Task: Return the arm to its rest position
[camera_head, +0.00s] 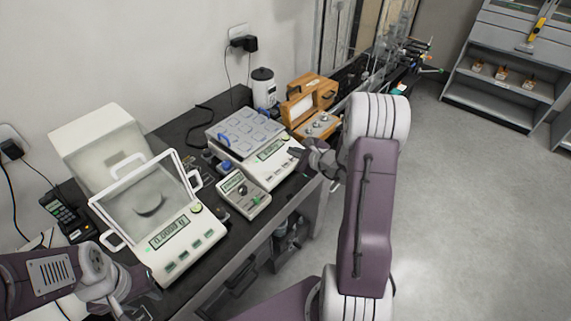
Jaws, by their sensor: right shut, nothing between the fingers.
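My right gripper (298,152) is at the end of my purple and white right arm, which rises from the bottom and bends left over the table's front edge. It is shut and empty, beside the right end of the rear balance (284,171). My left gripper (148,301) is at the lower left, just in front of the analytical balance (180,262). Its fingers are small and dark, and I cannot tell whether they are open or shut.
The dark table (190,128) runs along the wall. The analytical balance has a glass-sided shield and a lit display. A small meter (243,194), a white canister (263,88) and a wooden weight box (311,92) stand on it. Grey floor (455,200) is clear at right.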

